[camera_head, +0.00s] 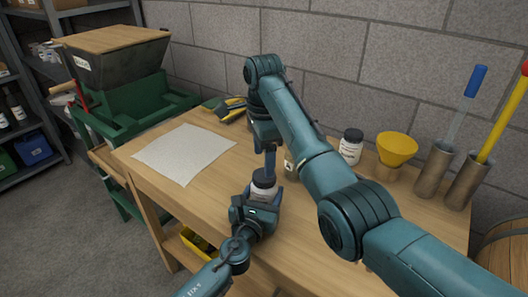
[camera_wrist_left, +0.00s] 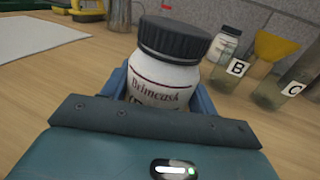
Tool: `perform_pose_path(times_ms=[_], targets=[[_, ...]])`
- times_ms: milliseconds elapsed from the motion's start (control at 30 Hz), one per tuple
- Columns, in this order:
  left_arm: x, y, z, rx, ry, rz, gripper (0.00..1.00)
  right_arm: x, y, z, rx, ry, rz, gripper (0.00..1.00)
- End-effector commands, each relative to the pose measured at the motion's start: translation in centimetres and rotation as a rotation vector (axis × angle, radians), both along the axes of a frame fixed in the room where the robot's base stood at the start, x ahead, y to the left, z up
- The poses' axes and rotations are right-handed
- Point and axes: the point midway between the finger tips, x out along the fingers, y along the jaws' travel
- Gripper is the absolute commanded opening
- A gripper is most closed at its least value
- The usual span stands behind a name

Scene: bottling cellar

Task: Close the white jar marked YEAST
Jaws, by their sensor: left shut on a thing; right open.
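A white jar (camera_head: 263,187) with a black ribbed lid (camera_wrist_left: 174,38) stands upright in my left gripper (camera_head: 255,208), which is shut around its body. In the left wrist view the jar (camera_wrist_left: 160,82) reads "Brimcask"; the line below is mostly hidden by the gripper, so I cannot read YEAST. The lid sits level on top; I cannot tell how tightly. My right gripper (camera_head: 269,164) points down just behind or above the lid, partly hidden by its arm. It is open, and I see no clear contact with the lid.
Another white, dark-lidded jar (camera_head: 350,148) stands behind my right arm, beside a yellow funnel (camera_head: 397,149). Glass containers marked B (camera_wrist_left: 235,70) and C (camera_wrist_left: 290,90) stand right of the held jar. Metal cylinders (camera_head: 434,168) hold tools. A paper sheet (camera_head: 185,152) lies left on the workbench.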

Motion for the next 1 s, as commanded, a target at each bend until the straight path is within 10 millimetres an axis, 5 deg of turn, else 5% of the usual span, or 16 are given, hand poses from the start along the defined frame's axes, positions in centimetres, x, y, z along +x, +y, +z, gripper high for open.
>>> perform_pose_path(times_ms=[167,700,1000], targets=[[0.0,0.0,-0.1,0.002,0.002,0.000,0.00,0.2,0.0,0.6,-0.002,-0.010,0.228,0.69],[0.0,0.0,-0.1,0.002,0.002,0.000,0.00,0.3,0.1,2.7,-0.013,-0.020,1.531,0.69],[0.0,0.0,-0.1,0.002,0.002,0.000,0.00,0.1,-0.1,3.1,-0.008,-0.006,2.080,0.69]])
